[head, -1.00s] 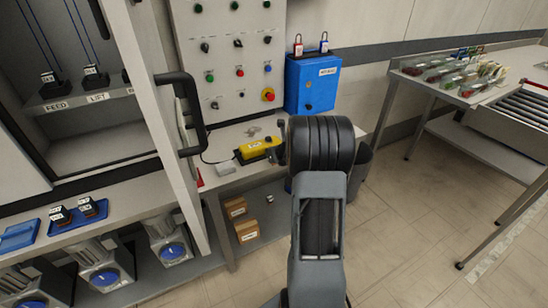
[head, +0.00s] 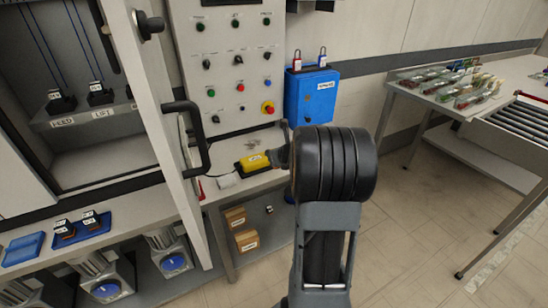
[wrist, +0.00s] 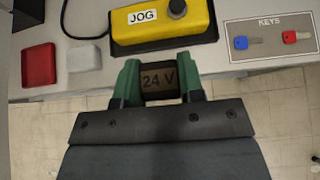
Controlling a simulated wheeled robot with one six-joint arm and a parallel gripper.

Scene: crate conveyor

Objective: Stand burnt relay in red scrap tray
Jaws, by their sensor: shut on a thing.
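In the wrist view my gripper (wrist: 161,84) has its green fingers shut on a dark brown relay (wrist: 159,80) marked "24 V". The relay is held just in front of the bench edge, below the yellow JOG box. The red scrap tray (wrist: 39,66) is a small square tray on the bench, left of the gripper and apart from it. Its visible inside looks empty. In the head view my dark arm link hides most of the gripper and the held relay, and the cabinet door hides most of the red tray.
A KEYS plate (wrist: 270,38) with a blue and a red key lies right. The open cabinet door (head: 165,140) stands left of the bench. Relays sit on a blue tray (head: 100,232).

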